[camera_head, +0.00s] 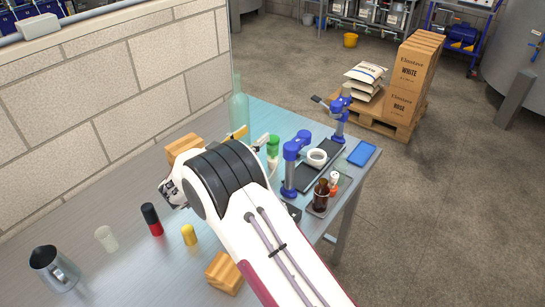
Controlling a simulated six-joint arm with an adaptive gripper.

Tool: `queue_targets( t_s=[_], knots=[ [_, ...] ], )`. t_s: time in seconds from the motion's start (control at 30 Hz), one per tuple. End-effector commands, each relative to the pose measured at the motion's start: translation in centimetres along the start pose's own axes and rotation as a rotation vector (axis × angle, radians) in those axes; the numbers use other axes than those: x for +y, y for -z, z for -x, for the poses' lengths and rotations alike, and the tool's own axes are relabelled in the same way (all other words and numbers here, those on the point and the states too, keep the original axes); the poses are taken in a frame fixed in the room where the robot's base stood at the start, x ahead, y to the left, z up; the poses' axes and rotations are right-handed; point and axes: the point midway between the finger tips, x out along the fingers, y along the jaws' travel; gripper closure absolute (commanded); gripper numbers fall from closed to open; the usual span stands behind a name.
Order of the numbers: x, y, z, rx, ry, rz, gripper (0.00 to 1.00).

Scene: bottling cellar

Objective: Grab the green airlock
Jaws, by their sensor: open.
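A small green object (273,146), which looks like the green airlock, stands on the steel table just beyond my arm, right of the tall pale green bottle (238,114). Its lower part is partly hidden by my arm. My gripper (172,191) shows only in part at the left of my arm's dark rounded joint, over the table. It is open, and its fingertips are hard to make out. It is apart from the green object, to its left and nearer the camera.
Blue corker stands (289,172) and a brown jar (321,194) stand at right. Wooden blocks (183,146) (224,272), a red-and-black cylinder (152,219), a yellow cylinder (189,234), a clear cup (107,238) and a metal jug (54,268) surround my arm. A block wall (110,80) rises behind.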

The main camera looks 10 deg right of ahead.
Motion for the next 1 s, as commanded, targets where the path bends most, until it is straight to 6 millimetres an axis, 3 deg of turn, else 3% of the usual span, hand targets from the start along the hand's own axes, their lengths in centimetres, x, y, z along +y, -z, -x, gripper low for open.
queue_targets(
  t_s=[0.27, 0.8, 1.0],
  knots=[
    [-0.2, -1.8, 0.0, -0.001, 0.0, 0.001, 0.5],
    [-1.0, -7.9, 0.0, 0.0, 0.0, 0.001, 0.5],
    [-1.0, -7.9, -1.2, 0.0, 0.001, 0.0, 0.5]
  ],
)
